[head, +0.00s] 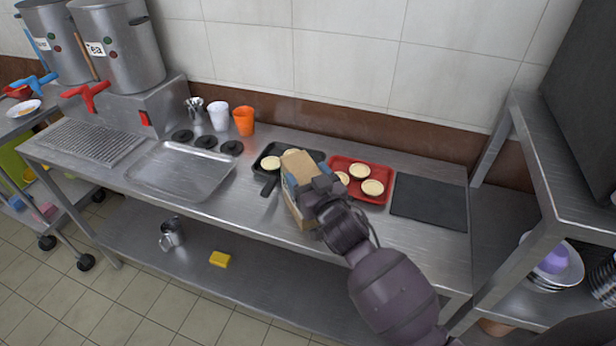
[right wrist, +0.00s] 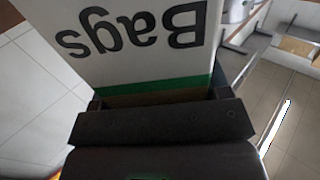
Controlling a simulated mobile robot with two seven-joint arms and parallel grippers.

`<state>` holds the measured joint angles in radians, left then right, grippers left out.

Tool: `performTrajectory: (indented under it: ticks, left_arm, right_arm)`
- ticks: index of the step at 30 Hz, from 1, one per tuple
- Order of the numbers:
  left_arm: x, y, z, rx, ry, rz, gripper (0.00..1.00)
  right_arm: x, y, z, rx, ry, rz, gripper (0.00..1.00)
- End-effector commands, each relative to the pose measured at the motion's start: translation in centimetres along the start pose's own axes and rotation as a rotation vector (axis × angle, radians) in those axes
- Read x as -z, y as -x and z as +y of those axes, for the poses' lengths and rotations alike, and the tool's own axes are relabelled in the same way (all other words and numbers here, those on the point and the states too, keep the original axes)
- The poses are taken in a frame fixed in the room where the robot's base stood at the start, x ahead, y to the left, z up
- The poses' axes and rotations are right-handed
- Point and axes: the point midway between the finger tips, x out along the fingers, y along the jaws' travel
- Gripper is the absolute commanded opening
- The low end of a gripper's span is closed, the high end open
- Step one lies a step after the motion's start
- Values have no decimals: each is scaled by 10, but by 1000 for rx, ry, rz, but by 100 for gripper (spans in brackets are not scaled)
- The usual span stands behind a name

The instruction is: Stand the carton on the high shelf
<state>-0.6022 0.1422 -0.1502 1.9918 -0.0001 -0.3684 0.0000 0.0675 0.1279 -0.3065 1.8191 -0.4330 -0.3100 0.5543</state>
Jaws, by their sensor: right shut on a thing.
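The carton (head: 297,162) is a tan box, held over the front middle of the steel counter in the head view. My right gripper (head: 308,189) is shut on it and covers part of it. In the right wrist view the carton (right wrist: 145,35) fills the upper middle, with a white face, upside-down "Bags" lettering and a green band at the jaws (right wrist: 160,100). A steel rack on the right has a raised shelf (head: 541,165), which looks like the high shelf; a large dark block covers part of it. My left gripper is not in view.
Behind the carton are a black pan (head: 267,184) and a red tray (head: 376,198) with pale round pastries. A dark mat (head: 429,201) lies flat to their right. Cups and stockpots stand at the left. Bowls and plates (head: 552,272) sit below the raised shelf.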

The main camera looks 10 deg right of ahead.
Motion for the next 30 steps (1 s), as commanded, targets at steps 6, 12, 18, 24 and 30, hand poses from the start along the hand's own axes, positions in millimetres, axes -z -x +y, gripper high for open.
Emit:
performTrajectory:
  ticks: [6, 12, 18, 24, 30]
  left_arm:
    - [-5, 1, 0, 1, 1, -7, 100]
    - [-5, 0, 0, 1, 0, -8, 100]
    - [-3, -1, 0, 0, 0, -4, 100]
    - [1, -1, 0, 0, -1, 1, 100]
    - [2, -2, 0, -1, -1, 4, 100]
  right_arm:
    - [-3, 0, 0, 0, -1, 0, 73]
    - [-3, 0, 0, 0, 0, 0, 96]
    - [-2, 0, 0, 0, 0, 0, 96]
    - [-1, 10, 0, -1, -1, -2, 96]
    - [-1, 43, 1, -2, -1, -3, 96]
